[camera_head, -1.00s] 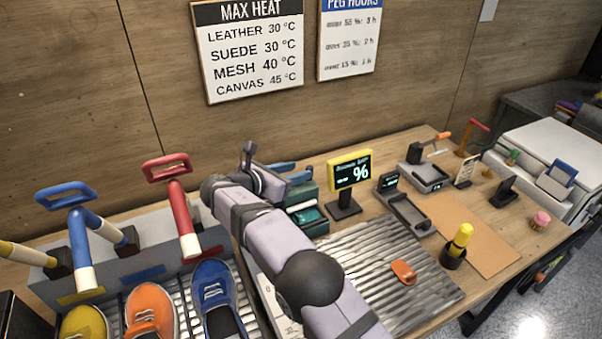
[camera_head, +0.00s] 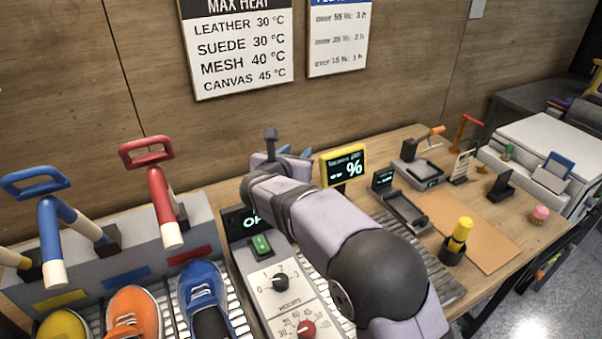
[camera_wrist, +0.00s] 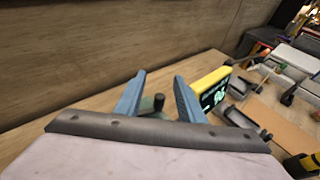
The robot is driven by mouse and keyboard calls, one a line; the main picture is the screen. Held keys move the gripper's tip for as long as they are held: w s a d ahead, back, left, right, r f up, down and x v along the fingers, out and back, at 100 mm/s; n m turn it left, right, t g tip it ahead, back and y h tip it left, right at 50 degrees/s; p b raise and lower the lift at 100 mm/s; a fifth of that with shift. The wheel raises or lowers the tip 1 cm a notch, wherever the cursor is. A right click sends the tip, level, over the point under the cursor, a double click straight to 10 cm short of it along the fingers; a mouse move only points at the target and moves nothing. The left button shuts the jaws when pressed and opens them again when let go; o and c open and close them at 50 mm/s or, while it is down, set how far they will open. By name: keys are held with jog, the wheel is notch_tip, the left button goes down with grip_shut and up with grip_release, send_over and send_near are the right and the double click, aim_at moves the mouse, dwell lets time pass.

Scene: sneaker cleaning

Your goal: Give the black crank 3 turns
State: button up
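My gripper (camera_wrist: 160,95) is open in the wrist view, with its two blue fingers apart. A small black knob on a dark stem, which looks like the handle of the black crank (camera_wrist: 159,102), shows in the gap between them. I cannot tell how far below the fingertips it is, and no contact is clear. Something green shows beside its base. In the head view my arm hides the crank, and only parts of the blue fingers show at the back of the table.
A yellow-framed display (camera_head: 343,166) stands close right of my gripper; it also shows in the wrist view (camera_wrist: 211,86). A control panel (camera_head: 262,310) with a black dial and a red dial lies left of my arm. Sneakers and a grey rack (camera_head: 130,262) are farther left. The wall is behind.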

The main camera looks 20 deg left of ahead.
jog(key=s+d+f+n+y+b, duration=0.1)
jog(key=s+d+f+n+g+y+b, duration=0.1)
jog(key=s+f, duration=0.1)
jog(key=shift+s+d+n+g+y, duration=0.1)
jog(key=shift+s+n+g+y, duration=0.1)
jog(key=shift+n+g+y, duration=0.15)
jog(key=shift+w, duration=0.1)
jog(key=shift+p+x, duration=1.1)
jog(key=shift+x, duration=2.45)
jog(key=shift+r, duration=0.1)
grip_shut()
